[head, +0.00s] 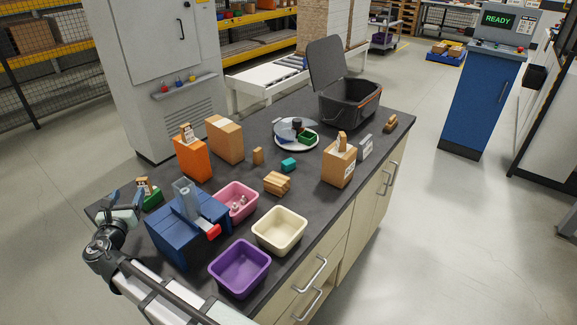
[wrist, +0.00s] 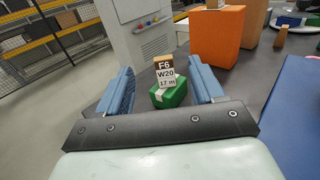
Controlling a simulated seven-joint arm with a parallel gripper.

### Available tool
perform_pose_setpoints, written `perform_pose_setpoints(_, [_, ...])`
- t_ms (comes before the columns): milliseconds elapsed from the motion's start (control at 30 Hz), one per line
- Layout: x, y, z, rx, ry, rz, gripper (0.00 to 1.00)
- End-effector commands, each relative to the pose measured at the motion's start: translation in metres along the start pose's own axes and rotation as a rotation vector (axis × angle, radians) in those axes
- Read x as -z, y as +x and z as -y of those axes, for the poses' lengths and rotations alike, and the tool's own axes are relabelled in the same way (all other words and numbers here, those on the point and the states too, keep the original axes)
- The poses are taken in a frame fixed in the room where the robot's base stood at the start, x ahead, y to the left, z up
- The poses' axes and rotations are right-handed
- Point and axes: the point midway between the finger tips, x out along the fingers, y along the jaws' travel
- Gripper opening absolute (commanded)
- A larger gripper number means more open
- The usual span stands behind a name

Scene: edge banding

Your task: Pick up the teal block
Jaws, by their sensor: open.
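The teal block (head: 288,164) lies on the dark bench top (head: 330,195) near its middle in the head view, with a small wooden block to its left and the round tray behind it. I cannot make it out in the wrist view. My gripper (head: 125,199) is at the bench's near left end, far from the teal block. Its two blue fingers are spread apart and empty in the wrist view. A green block with a label card (wrist: 168,92) shows beyond and between the fingers, not held.
A blue box with a clear upright part (head: 187,225) stands beside my gripper. Pink (head: 237,199), cream (head: 279,231) and purple (head: 240,268) bins line the front. A wooden bundle (head: 277,182) sits near the teal block. Orange (head: 192,158) and tan (head: 224,139) boxes stand behind.

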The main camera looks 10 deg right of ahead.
Motion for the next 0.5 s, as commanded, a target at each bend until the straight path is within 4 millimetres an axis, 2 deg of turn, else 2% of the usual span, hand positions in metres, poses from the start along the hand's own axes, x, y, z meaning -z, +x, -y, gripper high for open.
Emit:
perform_pose_setpoints(33, [-0.015,0.000,0.000,0.000,0.004,0.002,0.67])
perform_pose_setpoints(233, [-0.069,0.000,0.000,0.000,0.005,0.003,0.67])
perform_pose_setpoints(500, [-0.124,0.000,0.000,0.000,0.002,0.002,0.67])
